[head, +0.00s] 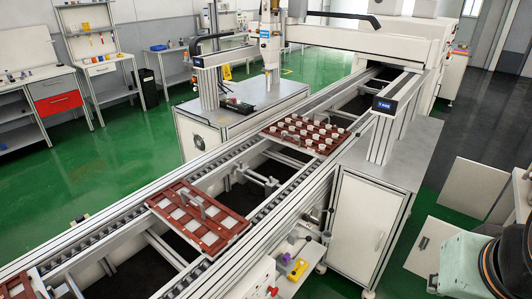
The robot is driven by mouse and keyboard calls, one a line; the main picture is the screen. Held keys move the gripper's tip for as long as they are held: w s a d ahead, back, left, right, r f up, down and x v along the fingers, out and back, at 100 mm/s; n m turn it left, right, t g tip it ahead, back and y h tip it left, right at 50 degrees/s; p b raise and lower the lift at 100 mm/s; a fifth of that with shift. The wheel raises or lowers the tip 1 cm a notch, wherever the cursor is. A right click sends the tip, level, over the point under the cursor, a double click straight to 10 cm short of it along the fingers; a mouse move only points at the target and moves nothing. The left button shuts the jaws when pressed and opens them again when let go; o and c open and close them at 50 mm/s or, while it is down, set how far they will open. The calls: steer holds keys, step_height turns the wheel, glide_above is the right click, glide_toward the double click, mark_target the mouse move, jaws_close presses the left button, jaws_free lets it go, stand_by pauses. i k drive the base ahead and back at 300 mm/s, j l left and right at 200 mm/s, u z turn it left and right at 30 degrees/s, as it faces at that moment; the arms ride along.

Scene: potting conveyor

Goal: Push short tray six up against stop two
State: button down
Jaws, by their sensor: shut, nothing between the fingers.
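Three red-brown trays sit on the conveyor, and I cannot read a number on any. The middle tray (238,226) carries pale square pieces and an upright grey handle. The far tray (268,131) holds several rows of white pieces. The near tray (33,276) is cut off at the left edge. A metal fixture (262,181) stands between the rails, in the gap between the middle and far trays, touching neither; I cannot tell whether it is stop two. My gripper is out of view; only part of my arm shows at the lower right.
The conveyor rails (118,222) run from lower left to upper right. A gantry (340,42) spans the far end. A white cabinet (358,225) and a small shelf with a yellow item (298,269) stand along the near side.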

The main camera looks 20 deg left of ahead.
mark_target(207, 225)
steer(key=i+u, duration=0.15)
steer(key=u, duration=0.25)
steer(key=i+u, duration=0.2)
steer(key=u, duration=0.15)
steer(key=i+u, duration=0.15)
steer(key=u, duration=0.25)
